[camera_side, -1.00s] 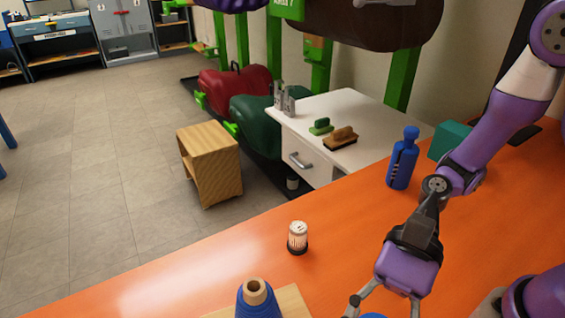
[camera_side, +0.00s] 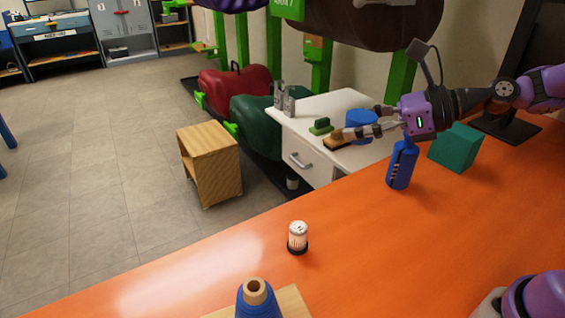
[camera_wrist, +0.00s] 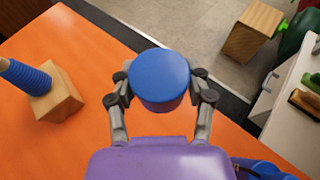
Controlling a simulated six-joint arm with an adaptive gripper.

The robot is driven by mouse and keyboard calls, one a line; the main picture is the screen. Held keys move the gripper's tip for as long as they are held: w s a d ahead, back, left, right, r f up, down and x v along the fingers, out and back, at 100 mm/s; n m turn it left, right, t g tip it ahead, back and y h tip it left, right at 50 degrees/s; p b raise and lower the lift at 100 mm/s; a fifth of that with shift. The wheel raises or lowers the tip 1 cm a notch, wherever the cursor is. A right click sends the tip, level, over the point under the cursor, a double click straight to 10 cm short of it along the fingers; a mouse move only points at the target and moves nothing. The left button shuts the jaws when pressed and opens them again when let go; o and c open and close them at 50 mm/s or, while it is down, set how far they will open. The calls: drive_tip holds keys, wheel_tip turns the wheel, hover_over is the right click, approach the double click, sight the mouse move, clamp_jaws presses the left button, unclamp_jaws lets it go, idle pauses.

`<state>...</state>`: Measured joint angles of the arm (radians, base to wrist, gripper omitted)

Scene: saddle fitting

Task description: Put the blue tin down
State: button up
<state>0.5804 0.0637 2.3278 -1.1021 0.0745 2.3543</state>
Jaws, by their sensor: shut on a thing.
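The blue tin (camera_side: 361,123) is round with a flat top. My gripper (camera_side: 362,126) is shut on it, one finger on each side, and holds it in the air. In the wrist view the tin (camera_wrist: 160,78) sits between the fingers of my gripper (camera_wrist: 160,92). Behind it there show the orange bench, its dark edge and the floor. In the side view the tin overlaps the white drawer cabinet (camera_side: 318,160), but its height above anything is hard to tell. Its underside is hidden.
A blue bottle (camera_side: 402,165) and a teal box (camera_side: 455,148) stand on the orange bench (camera_side: 400,250) near my arm. A small ribbed jar (camera_side: 298,237) and a blue cone on a wooden block (camera_side: 256,297) stand nearer. A green-handled brush (camera_side: 321,126) lies on the cabinet. Bench between is clear.

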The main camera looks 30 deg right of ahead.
drive_tip(key=w+a, duration=0.2)
drive_tip(key=w, duration=0.1)
drive_tip(key=shift+r+n, duration=0.3)
drive_tip(key=shift+r, duration=0.1)
drive_tip(key=n+g+y, duration=0.5)
drive_tip(key=n+g, duration=0.4)
drive_tip(key=g, duration=0.1)
hover_over(143, 315)
drive_tip(key=d, duration=0.1)
wheel_tip(143, 315, down, 10)
drive_tip(key=shift+s+d+r, duration=0.15)
drive_tip(key=shift+s+r, duration=0.1)
drive_tip(key=shift+s, duration=0.2)
drive_tip(key=shift+h, duration=0.3)
drive_tip(key=f, duration=0.6)
drive_tip(key=a+f, duration=0.1)
drive_tip(key=f, duration=0.3)
drive_tip(key=shift+s, duration=0.3)
drive_tip(key=shift+f, duration=0.15)
drive_tip(key=shift+f, duration=0.15)
drive_tip(key=o, duration=1.3)
